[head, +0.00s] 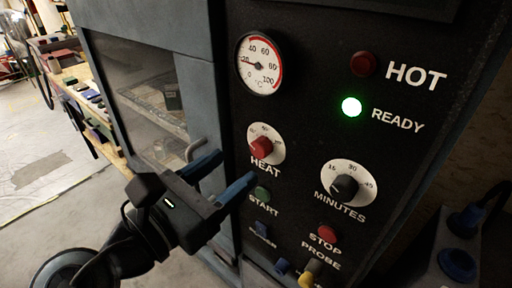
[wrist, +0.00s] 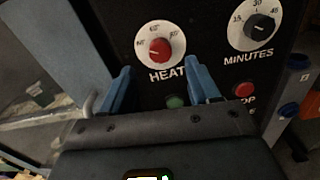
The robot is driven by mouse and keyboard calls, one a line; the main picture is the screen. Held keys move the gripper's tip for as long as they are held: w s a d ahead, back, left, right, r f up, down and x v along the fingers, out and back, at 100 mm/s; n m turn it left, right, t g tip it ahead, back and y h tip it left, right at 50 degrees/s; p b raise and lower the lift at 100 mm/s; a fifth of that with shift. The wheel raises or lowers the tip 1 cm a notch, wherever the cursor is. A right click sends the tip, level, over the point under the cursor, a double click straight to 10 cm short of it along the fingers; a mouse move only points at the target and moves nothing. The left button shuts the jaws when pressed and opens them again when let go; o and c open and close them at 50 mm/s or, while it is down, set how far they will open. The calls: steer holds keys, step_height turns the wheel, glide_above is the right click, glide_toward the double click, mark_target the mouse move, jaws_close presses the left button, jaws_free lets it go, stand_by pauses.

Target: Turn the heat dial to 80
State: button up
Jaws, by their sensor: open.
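The heat dial is a red knob (head: 261,146) on a white round scale above the word HEAT, on the black control panel. It also shows in the wrist view (wrist: 160,50), with scale numbers around the top. The knob's pale pointer mark seems to face left, away from the 80 side; its exact reading is too small to tell. My gripper (head: 230,174) is open and empty in front of the panel, below and left of the knob. In the wrist view its two blue fingers (wrist: 158,74) stand apart, with the knob beyond and above their tips, not touched.
The minutes dial (head: 345,187) is to the right. Start (head: 262,194) and stop (head: 326,232) buttons sit below. The ready lamp (head: 351,107) glows green; the hot lamp (head: 363,64) is dark red. The temperature gauge (head: 261,65) reads about 20. A door handle (head: 195,149) juts out near my gripper.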

mark_target(257, 150)
steer(key=x, duration=0.6)
steer(key=shift+s+p, duration=0.1)
steer(key=shift+p, duration=0.2)
steer(key=c, duration=1)
